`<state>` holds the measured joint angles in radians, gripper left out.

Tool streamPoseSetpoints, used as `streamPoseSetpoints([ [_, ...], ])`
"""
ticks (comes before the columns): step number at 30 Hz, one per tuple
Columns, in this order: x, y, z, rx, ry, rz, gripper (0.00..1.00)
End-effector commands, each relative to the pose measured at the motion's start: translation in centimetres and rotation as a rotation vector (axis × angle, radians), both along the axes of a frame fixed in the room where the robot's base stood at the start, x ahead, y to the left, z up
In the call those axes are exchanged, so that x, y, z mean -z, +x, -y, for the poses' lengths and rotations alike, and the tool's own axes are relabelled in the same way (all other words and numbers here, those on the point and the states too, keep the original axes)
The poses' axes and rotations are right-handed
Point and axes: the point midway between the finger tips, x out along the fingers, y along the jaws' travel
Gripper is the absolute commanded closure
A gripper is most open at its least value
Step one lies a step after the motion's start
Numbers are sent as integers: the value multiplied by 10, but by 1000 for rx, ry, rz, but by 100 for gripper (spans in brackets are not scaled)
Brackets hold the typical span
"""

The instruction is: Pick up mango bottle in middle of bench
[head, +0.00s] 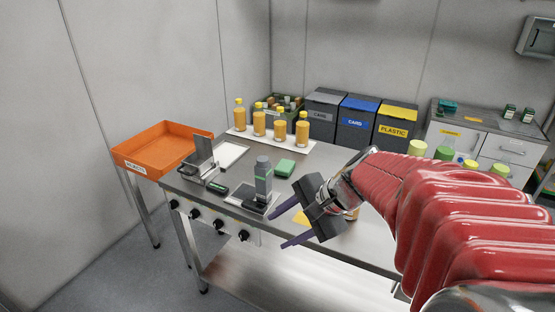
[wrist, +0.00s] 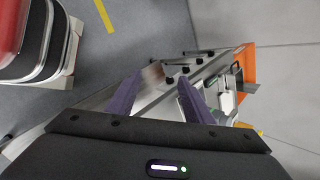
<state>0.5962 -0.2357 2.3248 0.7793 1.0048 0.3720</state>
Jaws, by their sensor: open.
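Several orange bottles with yellow caps, such as one (head: 280,128), stand in a row on a white mat at the back of the steel bench (head: 335,160). A small orange-brown object (head: 352,214) shows on the bench just behind my gripper; it is mostly hidden, and I cannot tell whether it is a mango bottle. My gripper (head: 278,231) is open and empty over the bench's front edge, its purple fingers pointing left. Both fingers also show in the wrist view (wrist: 160,78), with nothing between them.
A metal fixture (head: 203,165) and an orange bin (head: 165,148) are at the left. Waste bins (head: 357,120) stand behind. Green-lidded containers (head: 445,153) are at the right.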

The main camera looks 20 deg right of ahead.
Motion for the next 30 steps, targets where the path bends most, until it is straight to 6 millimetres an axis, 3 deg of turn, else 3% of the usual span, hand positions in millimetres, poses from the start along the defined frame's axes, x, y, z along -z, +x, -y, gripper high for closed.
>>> streamPoseSetpoints([
  [8, 6, 36, 88, 449, 368, -11, 53],
  [12, 10, 46, 145, 670, 554, 10, 53],
  [21, 24, 34, 277, 1090, 929, 106, 53],
  [25, 27, 25, 309, 1181, 1017, 140, 53],
  [30, 28, 22, 318, 1208, 1045, 153, 53],
])
